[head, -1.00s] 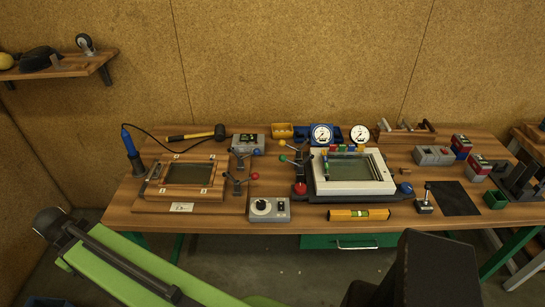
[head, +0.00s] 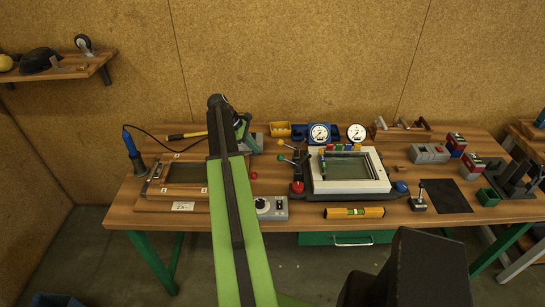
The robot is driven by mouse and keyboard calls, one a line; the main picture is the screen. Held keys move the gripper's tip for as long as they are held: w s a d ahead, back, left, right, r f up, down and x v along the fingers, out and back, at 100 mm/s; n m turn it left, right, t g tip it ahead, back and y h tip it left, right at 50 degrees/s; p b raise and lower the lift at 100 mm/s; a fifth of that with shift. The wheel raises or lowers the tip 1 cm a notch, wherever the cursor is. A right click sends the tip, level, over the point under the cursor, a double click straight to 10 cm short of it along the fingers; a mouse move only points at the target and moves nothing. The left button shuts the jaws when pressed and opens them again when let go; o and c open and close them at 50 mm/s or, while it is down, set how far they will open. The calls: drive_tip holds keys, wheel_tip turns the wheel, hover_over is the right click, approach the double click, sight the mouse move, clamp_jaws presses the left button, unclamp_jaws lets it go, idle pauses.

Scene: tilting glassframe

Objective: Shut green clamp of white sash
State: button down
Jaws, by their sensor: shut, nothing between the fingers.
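The white sash (head: 352,186) is a white frame around a grey-green pane on the right half of the bench. The green clamp (head: 281,158) stands at its left side, with its green-knobbed lever pointing left, away from the frame. A second lever with a yellow knob (head: 280,142) sits just behind it. My gripper (head: 246,136) is shut and empty, left of the green clamp and apart from it. It is small in view and partly hidden by my own arm.
A wooden sash (head: 184,172) lies at the left, partly covered by my arm. A grey control box (head: 271,207) and a yellow level (head: 354,212) lie at the front edge. A red button (head: 297,187) is beside the white sash. Gauges (head: 319,133) stand behind.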

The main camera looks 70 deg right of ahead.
drive_tip(key=b+x, duration=0.9)
drive_tip(key=x, duration=0.1)
drive_tip(key=s+r+p, duration=0.2)
drive_tip(key=r+p, duration=0.1)
drive_tip(key=shift+s+d, duration=0.1)
drive_tip(key=shift+s, duration=0.25)
